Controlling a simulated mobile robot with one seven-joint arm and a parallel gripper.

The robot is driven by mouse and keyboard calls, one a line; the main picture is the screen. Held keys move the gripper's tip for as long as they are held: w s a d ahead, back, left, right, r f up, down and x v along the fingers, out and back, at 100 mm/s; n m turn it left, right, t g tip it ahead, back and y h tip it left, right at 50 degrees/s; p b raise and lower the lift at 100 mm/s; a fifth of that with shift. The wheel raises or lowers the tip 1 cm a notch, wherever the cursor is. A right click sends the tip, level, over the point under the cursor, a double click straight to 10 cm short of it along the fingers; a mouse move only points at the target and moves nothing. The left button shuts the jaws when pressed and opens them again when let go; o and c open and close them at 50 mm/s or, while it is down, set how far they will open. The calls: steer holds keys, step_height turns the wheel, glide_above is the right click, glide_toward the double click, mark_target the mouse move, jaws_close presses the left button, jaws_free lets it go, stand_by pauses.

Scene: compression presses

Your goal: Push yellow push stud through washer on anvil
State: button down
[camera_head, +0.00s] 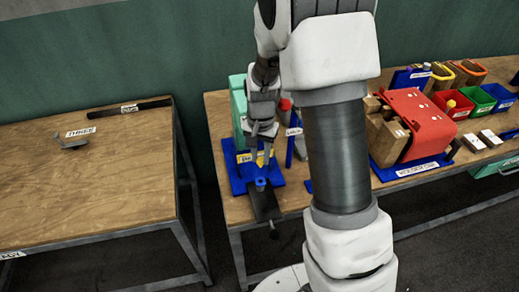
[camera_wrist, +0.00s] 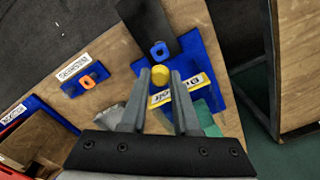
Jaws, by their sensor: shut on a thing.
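The yellow push stud (camera_wrist: 160,76) shows as a round yellow end between the two fingertips of my gripper (camera_wrist: 161,80) in the wrist view. My gripper (camera_head: 262,138) is shut on it, above the blue base plate (camera_head: 236,182) of a press station. The base plate also shows in the wrist view (camera_wrist: 206,70). A small blue piece with a hole (camera_wrist: 159,49) sits on a dark bar (camera_wrist: 145,20), just beyond the stud; it shows in the head view too (camera_head: 260,184). I cannot clearly make out the washer or anvil below the stud; the fingers and stud cover that area.
A green upright body (camera_head: 238,95) stands behind my gripper. An orange ring (camera_wrist: 88,82) sits on a small blue plate to the left in the wrist view. A red press (camera_head: 415,120) and several coloured bins stand right. Another table (camera_head: 90,190) is left, across a gap.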

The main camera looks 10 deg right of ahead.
mark_target(261, 159)
steer(key=shift+f, duration=0.15)
steer(key=shift+f+b, duration=2.3)
steer(key=shift+f, duration=0.5)
steer(key=shift+f+b, duration=1.3)
steer(key=shift+f, duration=0.25)
steer(key=c, duration=0.6)
jaws_free()
steer(key=shift+o, duration=0.2)
steer(key=shift+r, duration=0.1)
step_height(261, 159, up, 16)
steer(key=shift+r+p, duration=0.1)
steer(key=shift+p, duration=0.3)
steer(key=shift+r, duration=0.55)
